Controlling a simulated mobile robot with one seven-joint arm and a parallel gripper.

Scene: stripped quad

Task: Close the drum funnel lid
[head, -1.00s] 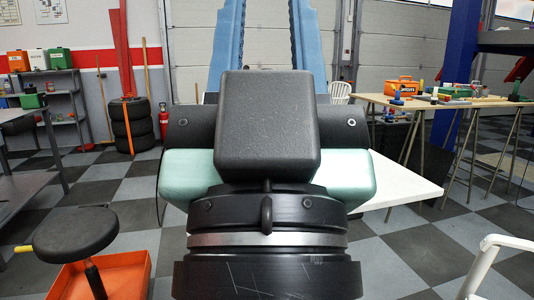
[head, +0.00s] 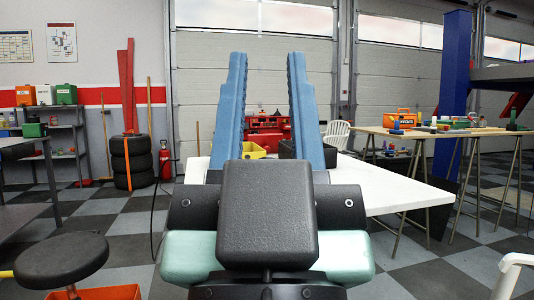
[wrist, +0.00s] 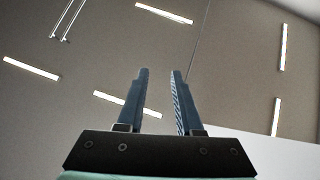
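My gripper (head: 267,62) stands in the middle of the head view with its two long blue fingers pointing up. The fingers are wide apart with nothing between them. My gripper (wrist: 160,73) also shows open and empty in the wrist view, against the ceiling. I cannot make out a drum funnel or its lid in either view. Part of the area straight ahead is hidden behind my arm and fingers.
A white table (head: 385,192) lies ahead, with a yellow bin (head: 252,150) on it. Red equipment (head: 268,135) is behind the bin. A wooden table (head: 465,131) with tools stands right. Stacked tires (head: 131,162) and a black stool (head: 62,262) are left.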

